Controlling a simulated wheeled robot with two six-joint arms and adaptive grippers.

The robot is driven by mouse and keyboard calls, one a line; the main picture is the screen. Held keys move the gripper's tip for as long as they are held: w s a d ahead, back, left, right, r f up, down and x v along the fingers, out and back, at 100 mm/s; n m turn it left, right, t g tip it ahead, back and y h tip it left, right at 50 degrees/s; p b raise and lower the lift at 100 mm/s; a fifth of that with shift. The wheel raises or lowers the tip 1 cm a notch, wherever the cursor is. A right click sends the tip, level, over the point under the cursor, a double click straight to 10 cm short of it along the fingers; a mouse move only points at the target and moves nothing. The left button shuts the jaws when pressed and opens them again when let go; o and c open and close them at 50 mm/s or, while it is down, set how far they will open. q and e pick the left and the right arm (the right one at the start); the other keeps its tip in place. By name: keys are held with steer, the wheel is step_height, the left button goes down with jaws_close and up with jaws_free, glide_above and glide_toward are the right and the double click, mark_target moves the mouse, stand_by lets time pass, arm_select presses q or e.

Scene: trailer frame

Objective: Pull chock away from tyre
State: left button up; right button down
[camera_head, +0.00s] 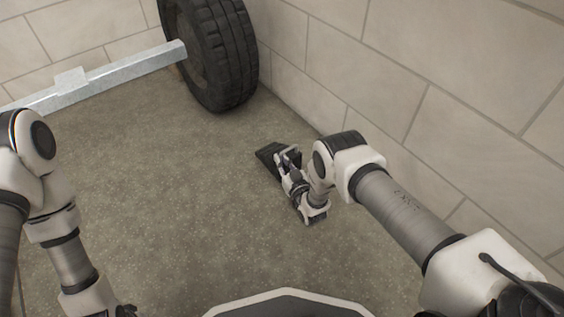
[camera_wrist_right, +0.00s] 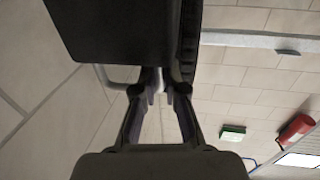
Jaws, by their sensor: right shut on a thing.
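The chock (camera_head: 268,154) is a dark wedge on the floor near the right wall, apart from the tyre (camera_head: 222,55), with bare floor between them. My right gripper (camera_head: 287,157) is shut on the chock at its near side and hides part of it. In the right wrist view the chock (camera_wrist_right: 120,30) fills the upper middle, and the fingers (camera_wrist_right: 160,88) close on a grey bar-like handle (camera_wrist_right: 118,80) below it. The dark tyre edge (camera_wrist_right: 189,45) shows behind the chock. My left gripper (camera_head: 125,311) is mostly cut off at the bottom edge.
A grey metal beam (camera_head: 110,80) runs from the tyre to the left. A block wall (camera_head: 430,75) stands close along the right of my right arm. The speckled floor (camera_head: 170,190) in the middle is clear. A red cylinder (camera_wrist_right: 295,130) and green sign (camera_wrist_right: 232,132) show in the wrist view.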

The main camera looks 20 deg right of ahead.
steer(key=c, duration=1.2)
jaws_free()
steer(key=shift+o, duration=0.2)
steer(key=shift+s, duration=0.1)
steer(key=s+d, duration=0.2)
steer(key=s, duration=0.9)
steer(key=shift+s, duration=0.4)
